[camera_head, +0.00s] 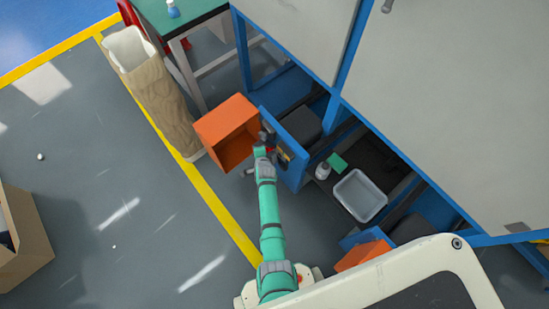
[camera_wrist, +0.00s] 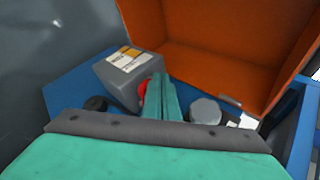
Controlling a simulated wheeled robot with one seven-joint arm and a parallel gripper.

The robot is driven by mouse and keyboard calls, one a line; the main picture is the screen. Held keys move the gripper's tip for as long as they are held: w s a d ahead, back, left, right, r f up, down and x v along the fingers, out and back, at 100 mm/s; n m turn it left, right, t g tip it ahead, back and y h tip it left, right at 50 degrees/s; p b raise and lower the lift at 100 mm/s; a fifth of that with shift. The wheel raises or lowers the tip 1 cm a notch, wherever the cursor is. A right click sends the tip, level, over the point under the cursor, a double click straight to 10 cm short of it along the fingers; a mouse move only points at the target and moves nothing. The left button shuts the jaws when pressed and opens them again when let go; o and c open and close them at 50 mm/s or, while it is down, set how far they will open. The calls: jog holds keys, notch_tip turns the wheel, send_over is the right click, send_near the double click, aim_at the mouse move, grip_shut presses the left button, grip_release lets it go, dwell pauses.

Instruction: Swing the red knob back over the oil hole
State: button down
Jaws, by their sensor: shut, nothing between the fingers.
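The red knob (camera_wrist: 145,88) shows as a small red patch against the grey box with a label (camera_wrist: 127,72), just left of my gripper (camera_wrist: 161,80) in the wrist view. My gripper's fingers are shut together with nothing between them and hide part of the knob. I cannot tell whether they touch it. In the head view a bit of red (camera_head: 271,150) shows by the end of my arm, at the blue machine panel (camera_head: 292,143). I cannot make out the oil hole in either view.
An open orange box (camera_head: 228,132) stands beside the panel, and its inside fills the top of the wrist view. A grey round cap (camera_wrist: 205,111) and a black knob (camera_wrist: 96,104) sit on the blue surface. A white tray (camera_head: 360,195) and a bottle (camera_head: 323,171) lie to the right.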

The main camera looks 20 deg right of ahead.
jog(key=shift+d, duration=0.15)
jog(key=shift+s+d, duration=0.15)
jog(key=shift+d, duration=0.75)
jog(key=s+a+r, duration=0.7)
jog(key=s+a, duration=0.2)
jog(key=s+d+f+n+t+y, duration=0.2)
jog(key=s+d, duration=0.5)
jog(key=d, duration=0.4)
jog(key=shift+s+d+f+n+t, duration=0.2)
jog(key=shift+d+f+n+t, duration=0.1)
jog(key=shift+d, duration=0.1)
dwell(0.5)
